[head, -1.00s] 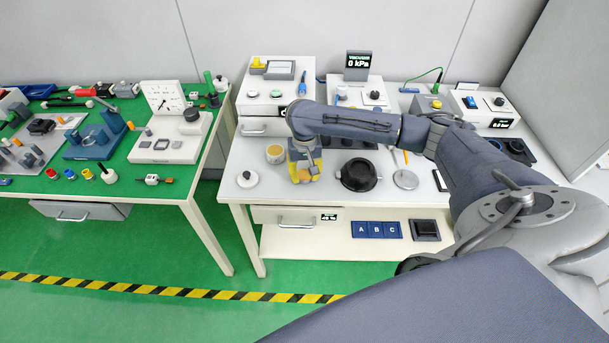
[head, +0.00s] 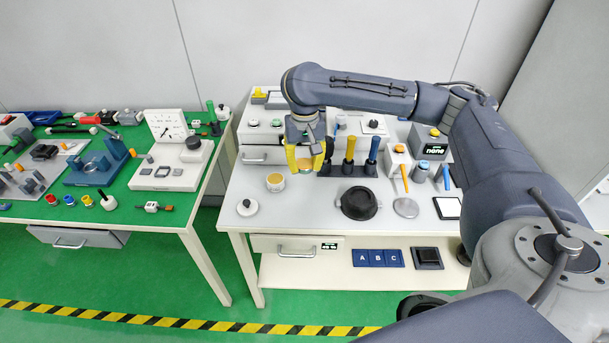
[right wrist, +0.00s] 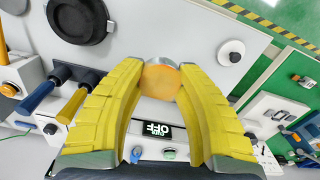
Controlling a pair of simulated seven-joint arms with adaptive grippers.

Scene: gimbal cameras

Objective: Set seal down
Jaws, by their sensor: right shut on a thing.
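The seal, an orange disc (head: 305,165), is between the yellow fingertips of my right gripper (head: 305,162). In the right wrist view, the disc (right wrist: 165,83) is pinched between the fingertips (right wrist: 162,80), held above the table. My right gripper is shut on it, pointing down over the back middle of the white table. A short round pot with a yellowish top (head: 275,182) stands on the table to the left and nearer. In the right wrist view a grey round piece (right wrist: 160,62) shows partly behind the disc. My left gripper is not in view.
A black round pot (head: 358,203) stands right of the gripper, with a round grey plate (head: 405,207) beyond it. A white knobbed lid (head: 247,207) is at front left. Table front near the pot is clear.

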